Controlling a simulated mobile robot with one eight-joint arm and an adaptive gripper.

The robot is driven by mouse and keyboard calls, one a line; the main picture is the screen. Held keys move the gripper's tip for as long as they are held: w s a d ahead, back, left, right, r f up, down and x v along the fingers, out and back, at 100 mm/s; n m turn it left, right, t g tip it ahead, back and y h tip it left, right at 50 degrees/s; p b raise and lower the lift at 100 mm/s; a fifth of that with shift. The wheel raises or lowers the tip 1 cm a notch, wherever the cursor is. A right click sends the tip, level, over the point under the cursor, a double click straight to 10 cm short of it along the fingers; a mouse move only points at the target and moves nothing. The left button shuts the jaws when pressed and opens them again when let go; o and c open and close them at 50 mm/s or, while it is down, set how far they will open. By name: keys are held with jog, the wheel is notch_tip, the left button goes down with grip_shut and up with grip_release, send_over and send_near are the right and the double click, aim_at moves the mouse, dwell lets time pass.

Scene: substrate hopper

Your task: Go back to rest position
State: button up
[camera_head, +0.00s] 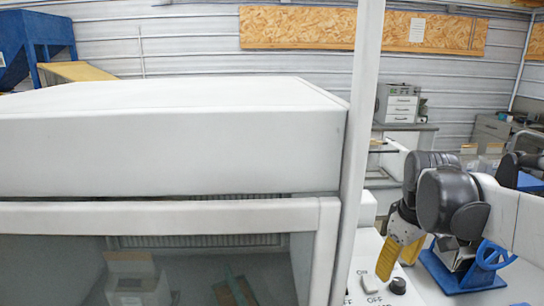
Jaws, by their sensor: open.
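My gripper (397,262) is at the lower right in the head view, at the end of my black and white arm. Its yellow fingers point down and are apart, with nothing seen between them. It hangs in front of or above a white control panel (362,262) with a white ON/OFF switch (370,284) and a black knob (398,286). Whether the fingers touch the panel cannot be told.
A large white hooded cabinet (170,150) with a glass front fills the left. Its white upright post (352,170) stands left of my gripper. A blue device with a handwheel (490,256) is right of my gripper. A bench with grey drawers (401,108) stands behind.

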jog(key=s+a+f+m+t+b, duration=0.5)
jog(key=s+a+f, duration=0.4)
jog(key=s, duration=0.3)
jog(key=shift+s+a+f+b, duration=0.3)
jog(key=shift+s+a+f, duration=0.1)
jog(key=shift+f, duration=0.2)
dwell(0.6)
